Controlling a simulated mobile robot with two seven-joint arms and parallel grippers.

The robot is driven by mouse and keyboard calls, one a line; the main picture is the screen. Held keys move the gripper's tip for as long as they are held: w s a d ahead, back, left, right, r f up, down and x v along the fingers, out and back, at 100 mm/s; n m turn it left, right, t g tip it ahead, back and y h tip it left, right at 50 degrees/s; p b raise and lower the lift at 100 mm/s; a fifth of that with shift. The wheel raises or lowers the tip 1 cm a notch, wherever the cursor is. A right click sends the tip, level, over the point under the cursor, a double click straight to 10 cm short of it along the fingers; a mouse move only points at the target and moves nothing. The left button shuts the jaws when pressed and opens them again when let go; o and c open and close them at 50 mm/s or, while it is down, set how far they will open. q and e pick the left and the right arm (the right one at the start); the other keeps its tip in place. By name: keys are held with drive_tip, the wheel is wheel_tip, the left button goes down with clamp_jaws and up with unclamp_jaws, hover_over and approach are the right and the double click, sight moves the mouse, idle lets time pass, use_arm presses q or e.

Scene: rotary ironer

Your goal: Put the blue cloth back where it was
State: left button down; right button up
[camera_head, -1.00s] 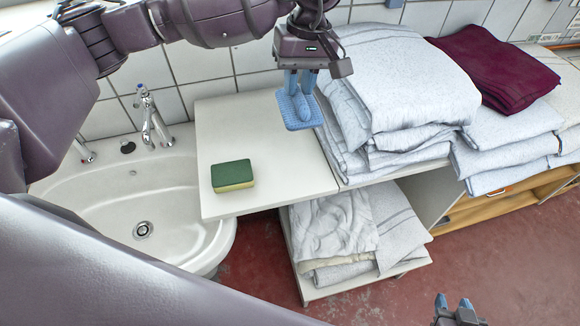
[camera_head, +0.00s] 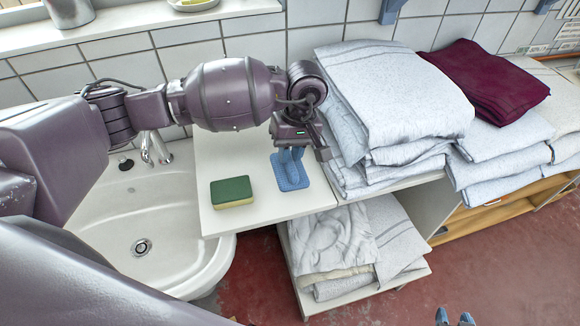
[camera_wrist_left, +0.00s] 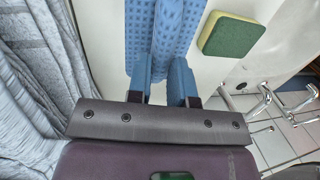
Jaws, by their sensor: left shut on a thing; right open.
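The blue cloth (camera_head: 291,176) is a small folded blue piece with a dotted pattern. My left gripper (camera_head: 290,152) is shut on it and points down at the white counter. The cloth is at or just above the counter, between the sponge and the stacked linen; I cannot tell whether it touches the surface. In the left wrist view the cloth (camera_wrist_left: 160,35) runs up from between the two fingers (camera_wrist_left: 167,85). My right gripper (camera_head: 455,318) is open and empty at the bottom edge, over the red floor.
A green and yellow sponge (camera_head: 232,192) lies on the white counter (camera_head: 225,150) left of the cloth. A washbasin (camera_head: 105,215) is further left. Tall stacks of grey-white linen (camera_head: 400,95) stand close on the right, with a dark red cloth (camera_head: 487,80) beyond. More linen (camera_head: 335,240) lies on a lower shelf.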

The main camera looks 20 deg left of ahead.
sight(290, 166)
use_arm(q)
drive_tip(key=shift+f, duration=0.95)
wheel_tip(290, 166, down, 3)
drive_tip(key=shift+f, duration=0.5)
drive_tip(key=c, duration=1)
unclamp_jaws()
drive_tip(key=shift+r, duration=0.1)
